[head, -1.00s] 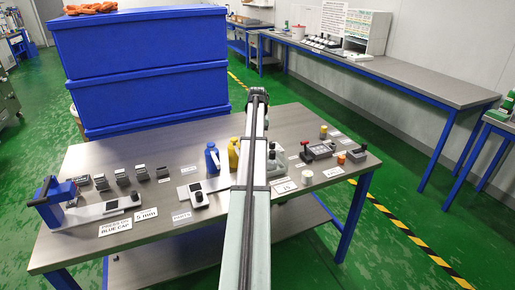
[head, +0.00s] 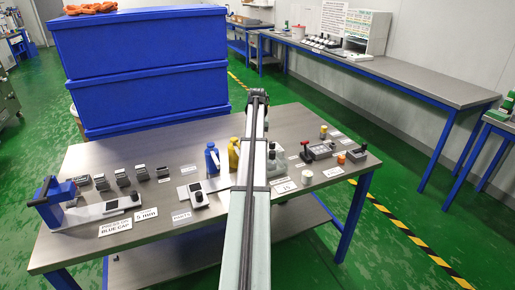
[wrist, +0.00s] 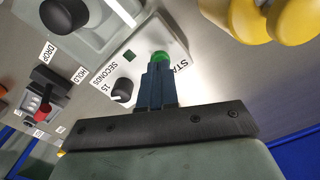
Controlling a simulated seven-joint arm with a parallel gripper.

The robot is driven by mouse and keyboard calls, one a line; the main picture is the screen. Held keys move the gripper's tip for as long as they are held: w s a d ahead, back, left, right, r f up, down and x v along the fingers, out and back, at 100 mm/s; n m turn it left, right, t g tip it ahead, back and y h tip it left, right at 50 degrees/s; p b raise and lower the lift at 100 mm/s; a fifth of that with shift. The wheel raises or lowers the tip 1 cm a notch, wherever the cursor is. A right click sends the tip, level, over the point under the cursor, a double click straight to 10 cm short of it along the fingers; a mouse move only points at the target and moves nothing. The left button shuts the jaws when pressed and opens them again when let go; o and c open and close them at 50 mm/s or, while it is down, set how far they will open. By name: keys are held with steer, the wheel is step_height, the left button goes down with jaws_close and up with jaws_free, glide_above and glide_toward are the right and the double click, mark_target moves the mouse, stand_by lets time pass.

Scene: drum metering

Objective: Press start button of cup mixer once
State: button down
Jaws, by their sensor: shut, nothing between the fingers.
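In the wrist view, a green round button (wrist: 160,57) sits on a white panel (wrist: 128,62). A partly hidden label beginning "STA" is beside it. The panel also carries a small dark green square, a black knob (wrist: 122,91) and the words "SECONDS" and "15". My gripper (wrist: 158,72) is shut and empty, its blue-grey fingertips in front of the button and covering its near part. I cannot tell whether they touch it or whether it is pressed in. In the head view my arm hides the gripper and the button.
A grey unit with a black knob (wrist: 65,14) and a red-tipped lever (wrist: 42,112) between "DROP" and "HOLD" labels lie left in the wrist view. Yellow rounded things (wrist: 290,20) are upper right. The head view shows blue (head: 212,158) and yellow (head: 233,152) containers near my arm.

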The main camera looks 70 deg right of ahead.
steer(key=shift+f, duration=0.9)
steer(key=shift+r, duration=0.15)
stand_by(0.4)
steer(key=shift+r, duration=3.35)
